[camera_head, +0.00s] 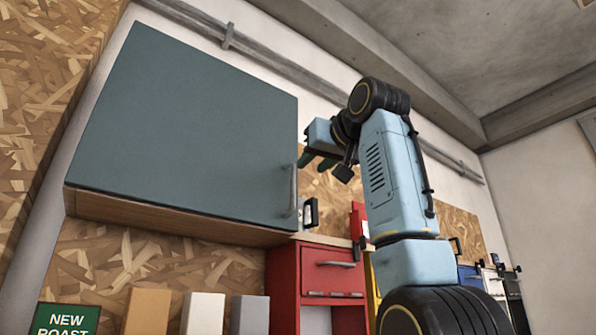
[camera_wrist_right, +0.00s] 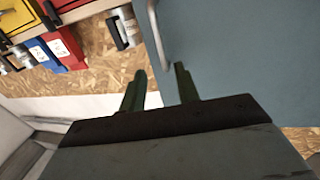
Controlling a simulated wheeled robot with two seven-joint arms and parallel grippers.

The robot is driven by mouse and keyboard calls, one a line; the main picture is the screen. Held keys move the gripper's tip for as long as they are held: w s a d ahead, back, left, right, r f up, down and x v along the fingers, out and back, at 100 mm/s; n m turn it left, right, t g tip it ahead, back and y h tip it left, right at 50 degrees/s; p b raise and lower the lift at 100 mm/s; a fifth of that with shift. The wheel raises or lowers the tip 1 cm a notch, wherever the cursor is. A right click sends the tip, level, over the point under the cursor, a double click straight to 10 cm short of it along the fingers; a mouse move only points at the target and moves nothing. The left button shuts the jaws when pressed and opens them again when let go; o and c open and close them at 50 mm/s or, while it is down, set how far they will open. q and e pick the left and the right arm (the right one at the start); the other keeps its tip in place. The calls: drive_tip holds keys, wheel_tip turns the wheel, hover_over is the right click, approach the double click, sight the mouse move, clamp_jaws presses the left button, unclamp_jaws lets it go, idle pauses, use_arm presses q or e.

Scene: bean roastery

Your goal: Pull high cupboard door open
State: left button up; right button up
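The high cupboard has a flat grey-teal door (camera_head: 190,120), which looks shut against its wooden body (camera_head: 170,215). A vertical metal bar handle (camera_head: 293,192) is on the door's lower right. My right gripper (camera_head: 306,159) is at the door's right edge, near the handle's upper end. In the right wrist view my two green fingers (camera_wrist_right: 160,70) are apart with nothing held between them. The handle (camera_wrist_right: 155,35) lies just beyond the fingertips there, its near end lining up with the gap. I cannot tell whether they touch. My left gripper is not in view.
Below the cupboard stand a red drawer cabinet (camera_head: 332,272), several upright packs (camera_head: 203,313) and a green sign (camera_head: 66,319). Blue units (camera_head: 468,278) stand farther right. A rail (camera_head: 228,38) runs along the wall above. The space right of the door holds my right arm.

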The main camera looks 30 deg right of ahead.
sight(294, 184)
drive_tip(key=w, duration=0.2)
drive_tip(key=w+p, duration=0.1)
drive_tip(key=w, duration=0.3)
drive_tip(key=shift+w+d+f, duration=0.1)
drive_tip(key=shift+d+f, duration=0.15)
drive_tip(key=shift+w+d+r+p, duration=0.15)
drive_tip(key=shift+w+d+p, duration=0.05)
drive_tip(key=shift+w+p, duration=0.7)
drive_tip(key=shift+w, duration=0.25)
drive_tip(key=shift+w+f, duration=0.25)
drive_tip(key=shift+w, duration=0.2)
drive_tip(key=shift+s+r, duration=0.1)
drive_tip(key=shift+s, duration=0.2)
drive_tip(key=c, duration=0.3)
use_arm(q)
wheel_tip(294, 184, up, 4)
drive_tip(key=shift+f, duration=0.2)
use_arm(e)
clamp_jaws()
